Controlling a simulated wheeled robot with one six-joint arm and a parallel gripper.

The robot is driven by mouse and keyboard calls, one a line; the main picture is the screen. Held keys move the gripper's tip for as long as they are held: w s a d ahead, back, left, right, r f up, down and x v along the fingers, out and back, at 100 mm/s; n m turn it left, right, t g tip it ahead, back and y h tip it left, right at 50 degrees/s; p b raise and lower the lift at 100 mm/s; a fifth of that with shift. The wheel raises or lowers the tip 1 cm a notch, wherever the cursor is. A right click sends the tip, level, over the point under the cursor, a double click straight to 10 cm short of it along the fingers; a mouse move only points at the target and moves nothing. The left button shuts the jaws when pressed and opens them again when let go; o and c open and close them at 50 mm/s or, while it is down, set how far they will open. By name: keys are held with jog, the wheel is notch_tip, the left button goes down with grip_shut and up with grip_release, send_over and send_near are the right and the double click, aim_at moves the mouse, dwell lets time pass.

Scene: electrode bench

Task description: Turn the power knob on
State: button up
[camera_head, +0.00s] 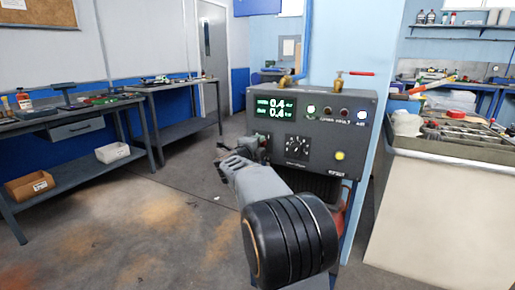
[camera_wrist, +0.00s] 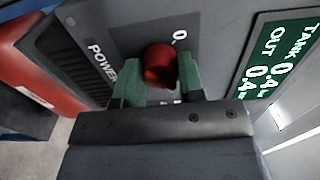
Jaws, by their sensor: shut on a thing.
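The power knob (camera_wrist: 158,64) is a round red knob on the dark panel, with the word POWER on one side of it and a "0" mark near it in the wrist view. My gripper (camera_wrist: 160,76) has its two green fingers on either side of the knob and is shut on it. In the head view, my gripper (camera_head: 240,149) is at the left end of the dark control box (camera_head: 340,120), and the knob cannot be made out there. Whether the knob is turned is unclear, as the fingers cover part of it.
A lit green display (camera_head: 275,107) reads 0.4 on two lines. A selector dial (camera_head: 297,146) and a yellow button (camera_head: 340,155) sit on the same panel. Benches (camera_head: 75,123) stand at left, a cluttered counter (camera_head: 440,150) at right. The floor at left is open.

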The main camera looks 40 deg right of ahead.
jog(key=shift+s+d, duration=0.1)
dwell(0.4)
jog(key=o, duration=0.7)
jog(key=shift+d, duration=0.15)
jog(key=shift+o, duration=1.2)
jog(key=shift+a, duration=0.2)
jog(key=shift+a, duration=0.1)
jog(key=p+v, duration=0.3)
jog(key=v, duration=1)
jog(key=shift+a, duration=0.25)
jog(key=shift+s, duration=0.15)
